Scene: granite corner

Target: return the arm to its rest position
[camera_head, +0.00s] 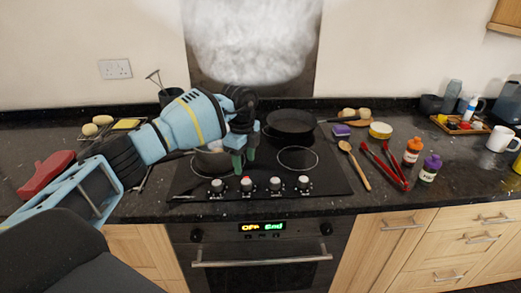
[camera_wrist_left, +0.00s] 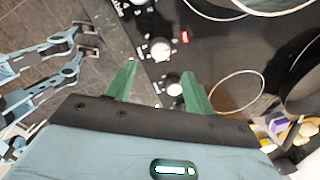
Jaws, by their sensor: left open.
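My left gripper (camera_head: 243,162) reaches in from the left over the hob's front half, its green fingertips just above the row of knobs. Its fingers are apart with nothing held between them. In the left wrist view the two green fingers (camera_wrist_left: 160,88) point toward the hob, with a white knob (camera_wrist_left: 173,84) showing between them. A small red mark (camera_wrist_left: 184,37) shows near the knobs. The oven display (camera_head: 262,227) is lit. My right gripper is not seen.
A pot (camera_head: 212,162) stands on the hob (camera_head: 325,180), partly behind my arm. A dark pan (camera_head: 291,122) sits at the back. Red tongs (camera_head: 386,166), a wooden spoon (camera_head: 354,165) and bottles lie or stand to the right. A red object (camera_head: 45,172) lies at left.

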